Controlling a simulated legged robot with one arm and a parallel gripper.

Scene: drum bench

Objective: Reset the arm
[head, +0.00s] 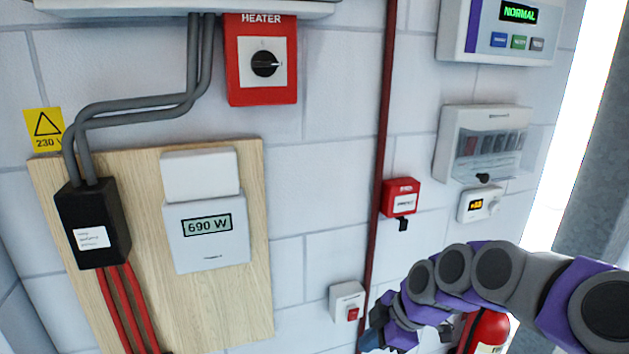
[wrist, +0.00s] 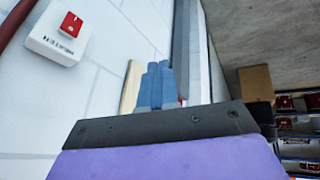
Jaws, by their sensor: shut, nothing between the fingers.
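My purple and grey arm reaches in from the lower right of the head view, bent and low in front of the wall. My gripper (head: 374,332) is at its left end, just below and right of a white wall switch with a red rocker (head: 347,302). In the wrist view the blue fingers of my gripper (wrist: 156,84) are together, with nothing between them. The white switch also shows at the upper left there (wrist: 60,32). I cannot tell how far the fingers are from the wall.
A red extinguisher (head: 489,331) is partly hidden behind my arm. A red pipe (head: 383,120) runs down the wall. A red heater switch (head: 262,85), a meter reading 690 W (head: 208,247) and a red call box (head: 401,196) are mounted on it. A cardboard box (wrist: 256,84) stands beside shelves.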

